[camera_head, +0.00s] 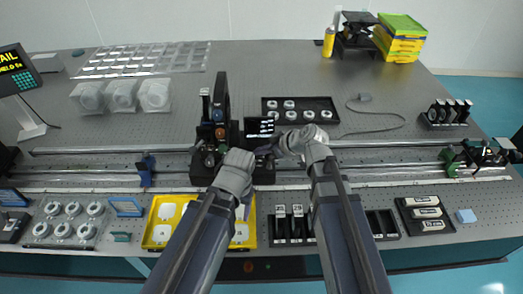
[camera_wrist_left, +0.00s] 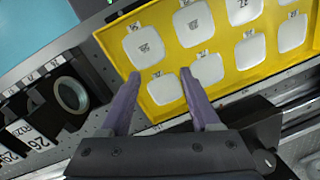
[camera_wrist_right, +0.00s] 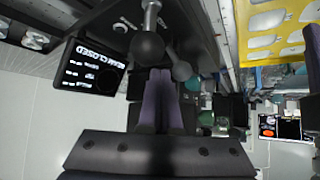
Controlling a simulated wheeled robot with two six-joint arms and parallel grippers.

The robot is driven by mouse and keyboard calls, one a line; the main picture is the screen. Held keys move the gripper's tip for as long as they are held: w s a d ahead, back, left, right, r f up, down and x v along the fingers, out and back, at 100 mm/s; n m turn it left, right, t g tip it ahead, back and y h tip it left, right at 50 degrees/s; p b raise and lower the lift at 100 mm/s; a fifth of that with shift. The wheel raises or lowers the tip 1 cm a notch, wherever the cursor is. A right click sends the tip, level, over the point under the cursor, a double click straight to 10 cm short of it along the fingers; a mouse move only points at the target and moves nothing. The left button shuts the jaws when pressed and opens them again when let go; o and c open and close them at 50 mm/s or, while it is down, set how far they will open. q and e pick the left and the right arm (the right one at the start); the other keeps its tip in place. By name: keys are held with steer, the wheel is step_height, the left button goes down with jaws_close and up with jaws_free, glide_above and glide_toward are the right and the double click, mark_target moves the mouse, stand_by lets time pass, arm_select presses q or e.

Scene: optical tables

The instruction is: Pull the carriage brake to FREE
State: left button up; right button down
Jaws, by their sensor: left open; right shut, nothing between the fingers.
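The carriage (camera_head: 206,168) is a dark block with an upright post, sitting on the rails at the middle of the table in the head view. My right gripper (camera_head: 266,152) is at its right side, below the small display. In the right wrist view the right gripper (camera_wrist_right: 161,75) is shut and empty, its tips just under a black ball knob (camera_wrist_right: 148,47) on a light metal stem. I cannot tell whether they touch it. A greyer ball (camera_wrist_right: 182,70) is beside it. No FREE marking is readable. My left gripper (camera_head: 243,207) is open and empty, over the yellow tray's edge; its fingers (camera_wrist_left: 158,85) show in the left wrist view.
The yellow tray (camera_wrist_left: 105,38) holds several white pieces. A small display (camera_wrist_right: 90,70) reads BEAM CLOSED. A black slotted rack (camera_head: 292,241) stands right of the tray. A black tray (camera_head: 330,104) with round parts lies behind the rails. The rails (camera_head: 380,143) are clear right of my right arm.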

arm_select(q)
steer(key=shift+s+r+p, duration=0.1)
steer(key=shift+r+p, duration=0.35)
arm_select(e)
steer(key=shift+s+r, duration=0.1)
steer(key=shift+r, duration=0.4)
arm_select(q)
steer(key=shift+r+p, duration=0.4)
arm_select(e)
steer(key=shift+r, duration=0.35)
arm_select(q)
step_height(320, 180, up, 5)
steer(key=p, duration=0.5)
arm_select(e)
steer(key=v, duration=0.7)
steer(key=shift+d+r, duration=0.2)
steer(key=shift+d, duration=0.15)
steer(key=shift+s, duration=0.15)
